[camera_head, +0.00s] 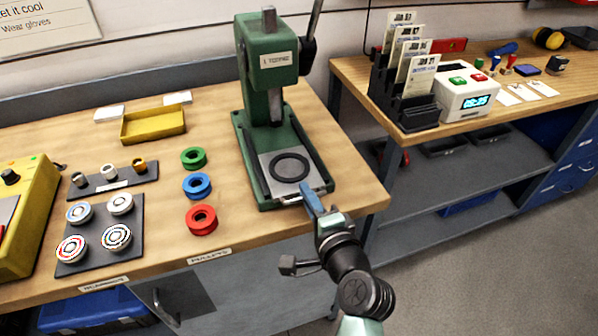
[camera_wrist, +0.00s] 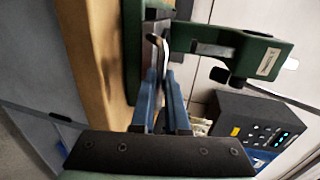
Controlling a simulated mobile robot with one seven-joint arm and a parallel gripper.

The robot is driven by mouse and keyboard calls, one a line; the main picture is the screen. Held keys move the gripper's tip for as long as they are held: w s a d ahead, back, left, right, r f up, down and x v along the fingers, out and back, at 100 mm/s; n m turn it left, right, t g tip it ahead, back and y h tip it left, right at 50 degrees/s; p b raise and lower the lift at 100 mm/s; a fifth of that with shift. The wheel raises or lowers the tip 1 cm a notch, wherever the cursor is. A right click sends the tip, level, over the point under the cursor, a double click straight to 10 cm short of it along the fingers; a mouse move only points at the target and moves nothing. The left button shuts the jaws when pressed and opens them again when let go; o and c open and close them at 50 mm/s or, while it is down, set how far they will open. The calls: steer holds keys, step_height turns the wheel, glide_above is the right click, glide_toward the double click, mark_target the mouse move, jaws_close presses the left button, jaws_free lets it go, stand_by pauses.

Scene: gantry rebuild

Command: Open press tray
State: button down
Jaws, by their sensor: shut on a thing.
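The green press (camera_head: 270,70) stands upright on the wooden bench. Its grey tray (camera_head: 276,187) lies between the dark rails of the press base, with a black ring (camera_head: 291,167) on it. The tray's metal handle (camera_head: 290,200) is at the front edge of the base. My gripper (camera_head: 308,192) is at the handle's right end with its blue fingers shut on it. In the wrist view, the gripper's blue fingers (camera_wrist: 164,92) close around the metal handle (camera_wrist: 157,50), and the green press (camera_wrist: 245,50) shows beyond. The fingers hide part of the handle.
Green, blue and red rings (camera_head: 197,187) lie left of the press. A dark board with round pieces (camera_head: 97,228) and a yellow tray (camera_head: 153,124) are further left. A second bench (camera_head: 350,75) with a card rack (camera_head: 403,100) stands right. Floor in front is free.

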steer(key=shift+f+v, duration=0.2)
steer(key=shift+v, duration=0.85)
steer(key=c, duration=1.2)
jaws_free()
steer(key=shift+w, duration=0.1)
steer(key=v, duration=1.3)
steer(key=shift+b, duration=0.3)
steer(key=shift+f, duration=0.1)
